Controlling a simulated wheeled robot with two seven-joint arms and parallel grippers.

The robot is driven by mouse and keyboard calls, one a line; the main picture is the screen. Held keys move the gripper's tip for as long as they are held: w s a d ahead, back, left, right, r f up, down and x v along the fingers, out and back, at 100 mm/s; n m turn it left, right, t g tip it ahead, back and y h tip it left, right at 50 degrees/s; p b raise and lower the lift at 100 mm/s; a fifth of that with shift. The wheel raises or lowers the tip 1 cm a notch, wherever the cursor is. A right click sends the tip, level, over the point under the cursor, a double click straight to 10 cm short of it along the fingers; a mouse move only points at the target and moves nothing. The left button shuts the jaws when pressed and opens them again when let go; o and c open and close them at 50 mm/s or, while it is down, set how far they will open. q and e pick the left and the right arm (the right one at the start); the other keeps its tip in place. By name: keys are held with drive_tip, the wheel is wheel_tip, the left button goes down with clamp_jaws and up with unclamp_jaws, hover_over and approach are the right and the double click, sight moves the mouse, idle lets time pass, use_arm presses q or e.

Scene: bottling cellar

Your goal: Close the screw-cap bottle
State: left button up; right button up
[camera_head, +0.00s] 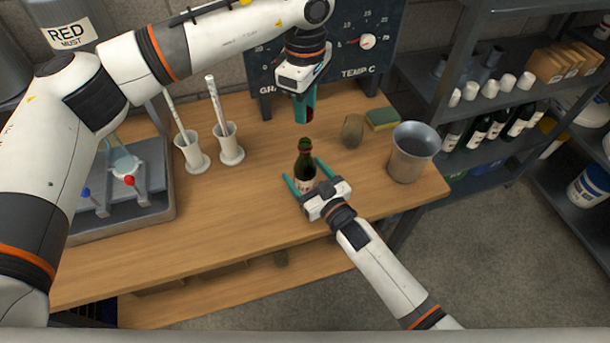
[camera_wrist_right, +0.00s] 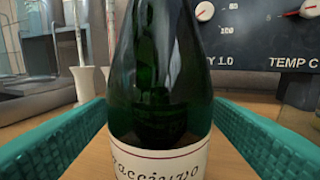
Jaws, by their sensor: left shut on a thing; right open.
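The dark green screw-cap bottle (camera_head: 304,161) stands upright on the wooden table, its neck bare at the top. It fills the middle of the right wrist view (camera_wrist_right: 158,85), where its pale label shows. My right gripper (camera_head: 304,172) is open, with its teal fingers on either side of the bottle; the wrist view shows gaps between fingers and glass. My left gripper (camera_head: 305,112) points down above and behind the bottle, shut on a small dark red cap (camera_head: 310,115). The fingers hide most of the cap. The cap is apart from the bottle.
A brown jar-like object (camera_head: 352,131), a green-yellow sponge (camera_head: 382,119) and a metal bucket (camera_head: 411,153) stand to the right. Two white holders (camera_head: 229,145) with sticks stand left, near a grey tray (camera_head: 150,216). The front table (camera_head: 215,225) is clear.

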drive_tip(key=shift+w+a, duration=0.15)
drive_tip(key=shift+w, duration=0.05)
drive_tip(key=c, duration=1.4)
use_arm(q)
drive_tip(key=shift+f, duration=2.45)
use_arm(e)
drive_tip(key=shift+c, duration=0.2)
use_arm(q)
drive_tip(key=shift+f, duration=0.1)
drive_tip(key=shift+f, duration=0.8)
drive_tip(key=shift+f, duration=0.55)
